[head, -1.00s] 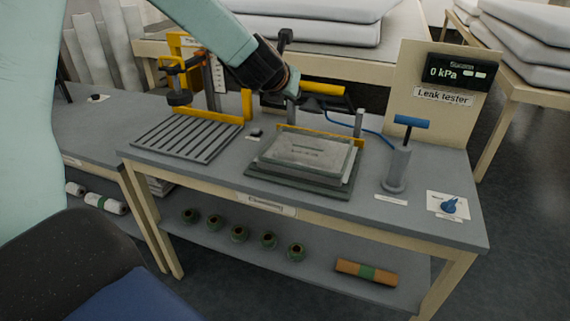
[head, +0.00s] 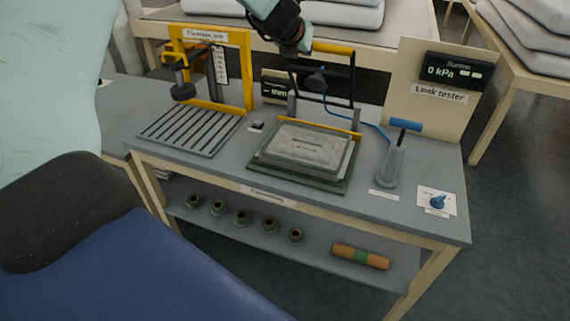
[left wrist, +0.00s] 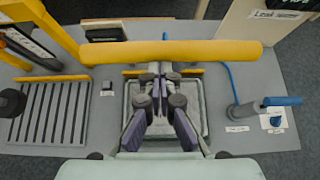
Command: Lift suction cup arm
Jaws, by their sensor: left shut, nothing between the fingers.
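The suction cup arm (head: 353,78) stands raised on the bench, a dark frame on grey posts with a yellow bar (head: 333,48) across its top. A dark suction cup (head: 315,80) hangs within the frame, with a blue hose (head: 372,127). Below is a grey quilted pad (head: 305,147) on a dark plate. My right gripper is not in view.
A yellow gauge stand (head: 248,75) with a slatted plate is left of the pad. A blue-handled pump (head: 394,160), a blue knob (head: 437,201) and the leak tester panel (head: 415,110) are at the right.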

